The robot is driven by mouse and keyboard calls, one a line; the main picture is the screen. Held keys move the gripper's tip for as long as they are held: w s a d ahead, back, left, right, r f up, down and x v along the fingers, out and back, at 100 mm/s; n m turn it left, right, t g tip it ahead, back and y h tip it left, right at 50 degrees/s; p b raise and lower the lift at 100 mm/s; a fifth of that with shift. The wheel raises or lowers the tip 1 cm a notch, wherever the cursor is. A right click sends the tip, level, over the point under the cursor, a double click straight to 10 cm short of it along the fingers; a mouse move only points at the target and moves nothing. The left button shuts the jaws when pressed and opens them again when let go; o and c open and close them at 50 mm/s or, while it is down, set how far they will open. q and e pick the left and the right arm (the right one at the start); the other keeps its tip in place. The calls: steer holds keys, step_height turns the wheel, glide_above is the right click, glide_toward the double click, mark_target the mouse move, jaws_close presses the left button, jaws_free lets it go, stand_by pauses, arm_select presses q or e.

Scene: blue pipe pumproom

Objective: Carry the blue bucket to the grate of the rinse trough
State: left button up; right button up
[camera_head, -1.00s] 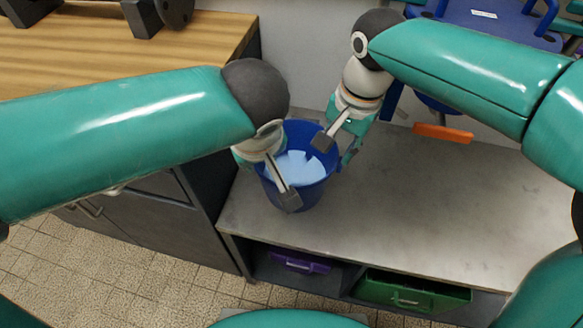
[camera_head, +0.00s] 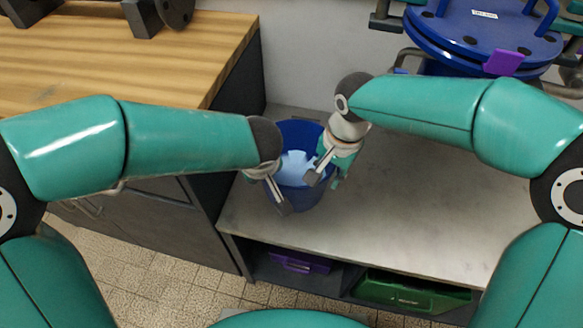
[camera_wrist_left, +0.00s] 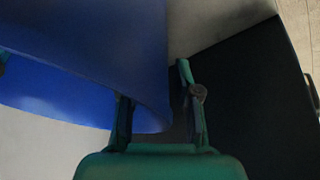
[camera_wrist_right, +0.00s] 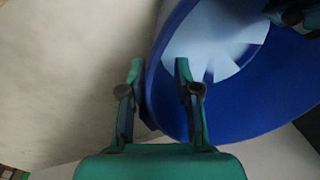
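The blue bucket (camera_head: 306,133) stands on the grey metal table beside the wooden bench, with pale blue contents. My left gripper (camera_wrist_left: 162,95) is at its near left side, fingers apart; the bucket wall (camera_wrist_left: 90,50) fills the left of that wrist view and reaches between the fingers. Contact there is unclear. My right gripper (camera_head: 326,180) is at the right side of the bucket. In the right wrist view its fingers (camera_wrist_right: 160,88) are apart, one outside the rim and one over the inside. Neither visibly clamps the wall. No trough grate is recognisable.
The metal table (camera_head: 420,200) is clear to the right. The wooden bench (camera_head: 130,60) rises close on the left. Purple (camera_head: 300,262) and green (camera_head: 410,290) bins sit underneath. A round blue object with a purple tab (camera_head: 503,62) is at the back right.

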arm_select(q)
jaws_close()
arm_select(e)
jaws_close()
arm_select(q)
steer(key=shift+r, duration=0.1)
arm_select(e)
steer(key=shift+r, duration=0.1)
